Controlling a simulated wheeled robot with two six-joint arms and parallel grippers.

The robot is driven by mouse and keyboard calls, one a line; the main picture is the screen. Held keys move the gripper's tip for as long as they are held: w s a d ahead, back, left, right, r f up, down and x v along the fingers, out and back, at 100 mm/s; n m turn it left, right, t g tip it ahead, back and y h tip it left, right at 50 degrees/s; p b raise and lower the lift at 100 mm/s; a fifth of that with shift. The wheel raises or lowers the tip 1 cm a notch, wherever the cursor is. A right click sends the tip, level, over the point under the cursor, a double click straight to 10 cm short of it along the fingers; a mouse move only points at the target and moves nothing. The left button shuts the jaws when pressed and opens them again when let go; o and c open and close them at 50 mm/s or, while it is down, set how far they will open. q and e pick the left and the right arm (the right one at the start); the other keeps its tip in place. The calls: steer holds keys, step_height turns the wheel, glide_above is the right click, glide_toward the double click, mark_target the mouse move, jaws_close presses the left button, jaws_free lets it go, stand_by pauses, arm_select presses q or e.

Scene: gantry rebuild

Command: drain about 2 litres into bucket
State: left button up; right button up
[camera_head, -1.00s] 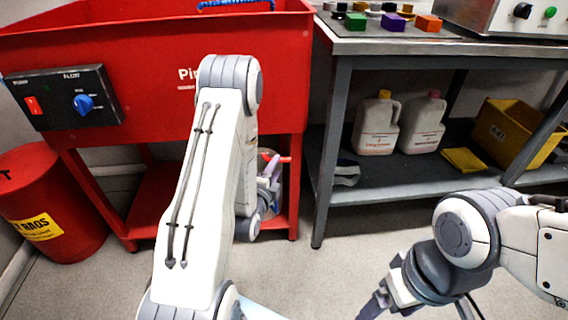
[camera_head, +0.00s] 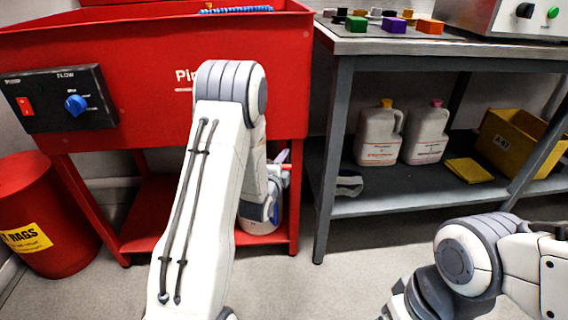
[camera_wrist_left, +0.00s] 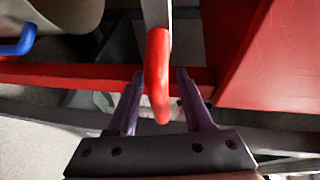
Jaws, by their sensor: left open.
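A red lever handle (camera_wrist_left: 158,75) hangs between the two purple fingers of my left gripper (camera_wrist_left: 160,74) in the left wrist view. The fingers are open, one on each side of it, with a gap visible. In the head view my left arm covers most of this spot under the red sink tank (camera_head: 150,75). A beige rounded thing (camera_wrist_left: 75,12) with a blue bar (camera_wrist_left: 20,42) is cut off at the wrist view's upper left; I cannot tell if it is the bucket. My right gripper's fingers are out of the head view.
The tank's control panel (camera_head: 58,98) has a red switch and blue knob. A red rag bin (camera_head: 45,215) stands left. Right, a grey bench (camera_head: 420,45) holds coloured blocks; its lower shelf holds two jugs (camera_head: 378,135) and a yellow bin (camera_head: 520,140). Floor is clear between.

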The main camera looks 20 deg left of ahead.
arm_select(q)
jaws_close()
stand_by(1.3)
